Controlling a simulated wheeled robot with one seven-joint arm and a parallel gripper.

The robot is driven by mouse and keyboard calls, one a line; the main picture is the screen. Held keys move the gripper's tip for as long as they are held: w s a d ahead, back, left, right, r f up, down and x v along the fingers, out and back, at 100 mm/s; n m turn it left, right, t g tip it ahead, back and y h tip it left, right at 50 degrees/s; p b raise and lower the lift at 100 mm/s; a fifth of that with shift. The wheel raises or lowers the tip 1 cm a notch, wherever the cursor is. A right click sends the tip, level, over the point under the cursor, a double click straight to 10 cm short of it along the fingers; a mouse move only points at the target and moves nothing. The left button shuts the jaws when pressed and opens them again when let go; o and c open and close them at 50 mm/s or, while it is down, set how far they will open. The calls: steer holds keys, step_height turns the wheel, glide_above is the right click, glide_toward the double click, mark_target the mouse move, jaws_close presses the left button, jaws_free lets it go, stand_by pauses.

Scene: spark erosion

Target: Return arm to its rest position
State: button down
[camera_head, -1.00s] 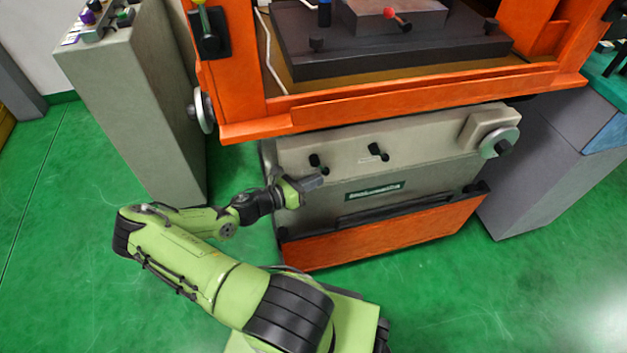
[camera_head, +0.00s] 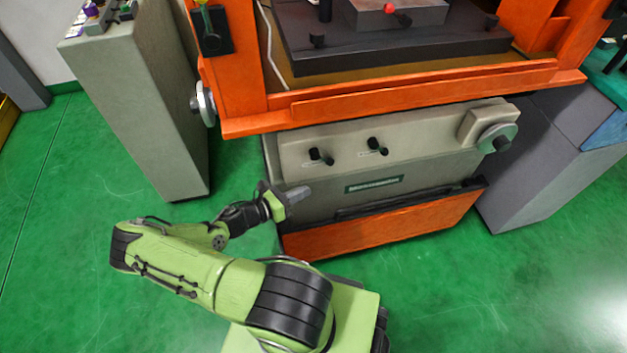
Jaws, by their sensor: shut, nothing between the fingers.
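My green and black arm (camera_head: 195,278) rises from my base at the bottom of the head view and bends back toward the right. My gripper (camera_head: 300,194) is shut and empty. It points right, in front of the lower left part of the machine's grey front panel (camera_head: 420,158). I cannot tell whether a small gap separates it from the panel.
The orange machine frame (camera_head: 400,100) overhangs above the gripper. Black levers (camera_head: 320,157) and a handwheel (camera_head: 497,137) stick out of the machine. A grey control cabinet (camera_head: 140,110) stands left, a grey cabinet (camera_head: 545,150) right. Green floor (camera_head: 60,220) is clear at left.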

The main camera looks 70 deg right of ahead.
steer(key=v, duration=0.2)
steer(key=f+v, duration=0.1)
steer(key=v, duration=0.2)
steer(key=shift+w+a+f, duration=0.1)
steer(key=shift+w+a, duration=0.1)
steer(key=shift+a, duration=0.1)
steer(key=w+a+r+m+t+y+p, duration=0.35)
steer(key=a+r, duration=0.25)
steer(key=r, duration=0.3)
steer(key=w+a+r+m+t+y+p, duration=0.2)
steer(key=w+a+r+m+y, duration=0.15)
steer(key=a+r, duration=0.4)
steer(key=w+a+r+m+t+y+p, duration=0.25)
steer(key=w+a+r, duration=0.25)
steer(key=r, duration=0.5)
steer(key=s+a+r+m+t+y+p, duration=0.1)
steer(key=s+a+r+t, duration=0.3)
steer(key=r, duration=0.6)
steer(key=s+a+r+m+t+y+p, duration=0.1)
steer(key=s+a+r+m+t+p, duration=0.1)
steer(key=s+a+r, duration=0.4)
step_height(320, 180, up, 4)
steer(key=shift+s+a+m+t+y+p, duration=0.2)
steer(key=shift+a+m+t+y+p, duration=0.15)
steer(key=shift+a+t+p, duration=0.5)
steer(key=shift+t, duration=0.25)
